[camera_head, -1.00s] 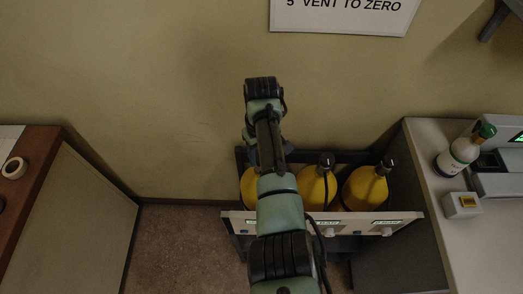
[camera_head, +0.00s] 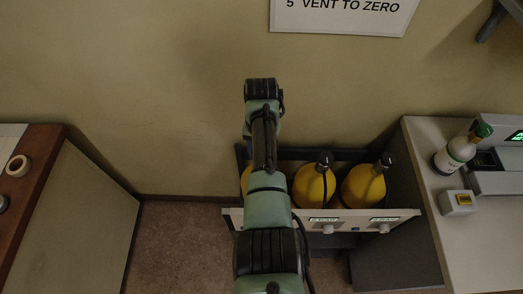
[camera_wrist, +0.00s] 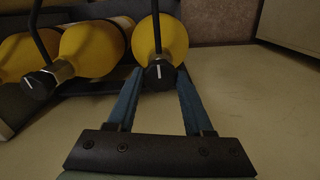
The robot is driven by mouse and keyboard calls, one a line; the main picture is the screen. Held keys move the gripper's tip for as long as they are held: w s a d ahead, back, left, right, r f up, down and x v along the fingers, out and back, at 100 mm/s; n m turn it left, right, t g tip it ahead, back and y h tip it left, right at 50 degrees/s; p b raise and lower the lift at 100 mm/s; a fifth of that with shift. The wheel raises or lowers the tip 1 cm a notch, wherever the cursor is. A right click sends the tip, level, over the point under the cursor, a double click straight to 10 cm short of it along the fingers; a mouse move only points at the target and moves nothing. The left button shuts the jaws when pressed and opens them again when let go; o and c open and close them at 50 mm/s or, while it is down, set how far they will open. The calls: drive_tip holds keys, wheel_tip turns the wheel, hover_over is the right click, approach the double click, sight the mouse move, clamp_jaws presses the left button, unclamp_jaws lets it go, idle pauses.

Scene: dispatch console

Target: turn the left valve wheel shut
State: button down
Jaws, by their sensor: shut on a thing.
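In the wrist view, my gripper (camera_wrist: 160,70) has its two blue fingers closed on either side of the left valve wheel (camera_wrist: 160,78), a black knob with a white mark. The wheel sits on the neck of a yellow cylinder (camera_wrist: 172,38). In the head view, only a sliver of that left cylinder (camera_head: 246,180) shows beside my arm. Its wheel and my gripper's fingers are hidden there behind the arm.
A middle cylinder (camera_head: 312,188) and a right cylinder (camera_head: 362,188) stand close by in the same rack (camera_head: 345,214). A grey counter (camera_head: 465,235) with a white-green bottle (camera_head: 457,155) is on the right, and a wooden desk (camera_head: 42,178) on the left.

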drive_tip(key=shift+w+r, duration=0.1)
idle(0.5)
drive_tip(key=shift+c, duration=1.5)
unclamp_jaws()
wheel_tip(320, 180, up, 13)
drive_tip(key=b, duration=0.1)
